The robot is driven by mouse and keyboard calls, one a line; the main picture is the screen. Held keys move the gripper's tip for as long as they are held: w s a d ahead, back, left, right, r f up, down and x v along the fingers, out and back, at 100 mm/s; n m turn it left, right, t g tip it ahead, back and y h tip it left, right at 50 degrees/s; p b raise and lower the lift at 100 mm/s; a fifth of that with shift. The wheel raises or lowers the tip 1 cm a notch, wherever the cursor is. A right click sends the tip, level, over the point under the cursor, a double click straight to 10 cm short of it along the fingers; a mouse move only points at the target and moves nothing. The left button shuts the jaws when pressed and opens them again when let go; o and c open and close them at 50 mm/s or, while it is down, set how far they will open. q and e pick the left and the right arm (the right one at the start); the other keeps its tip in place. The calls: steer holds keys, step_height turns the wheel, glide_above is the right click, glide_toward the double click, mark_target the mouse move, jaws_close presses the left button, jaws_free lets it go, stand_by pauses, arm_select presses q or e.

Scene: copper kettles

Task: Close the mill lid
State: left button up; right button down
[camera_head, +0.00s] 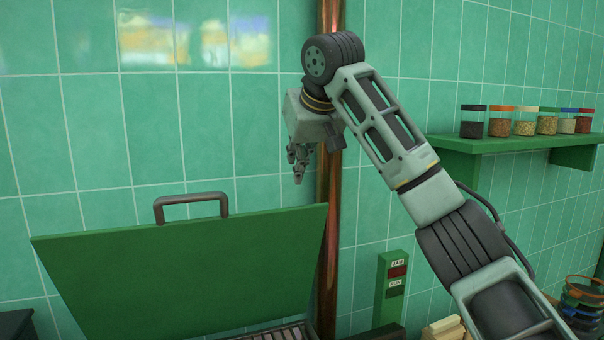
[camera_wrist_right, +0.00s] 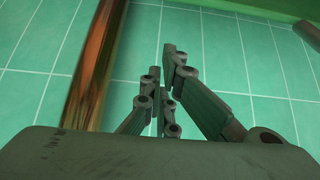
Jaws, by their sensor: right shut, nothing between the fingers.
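The mill lid (camera_head: 190,272) is a flat green panel in the lower left of the head view. It stands raised and tilted, with a dark handle (camera_head: 190,205) on its top edge. Part of a slatted opening (camera_head: 285,333) shows below the lid's lower right corner. My right gripper (camera_head: 299,176) hangs above and to the right of the lid, apart from it, with its fingers pointing down. It is shut and empty. My left gripper is not in view.
A copper pipe (camera_head: 330,215) runs up the wall behind my right gripper; it also shows in the wrist view (camera_wrist_right: 98,65). A green box with labels (camera_head: 392,290) stands right of the lid. A shelf (camera_head: 500,143) with several spice jars is at the right. Coloured rings (camera_head: 582,300) sit lower right.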

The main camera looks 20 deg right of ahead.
steer(key=f, duration=0.1)
steer(key=s+f+p, duration=0.1)
steer(key=f, duration=0.1)
steer(key=shift+s+f+p, duration=0.2)
steer(key=shift+s+p, duration=0.15)
steer(key=shift+s, duration=0.05)
steer(key=shift+w+f, duration=0.2)
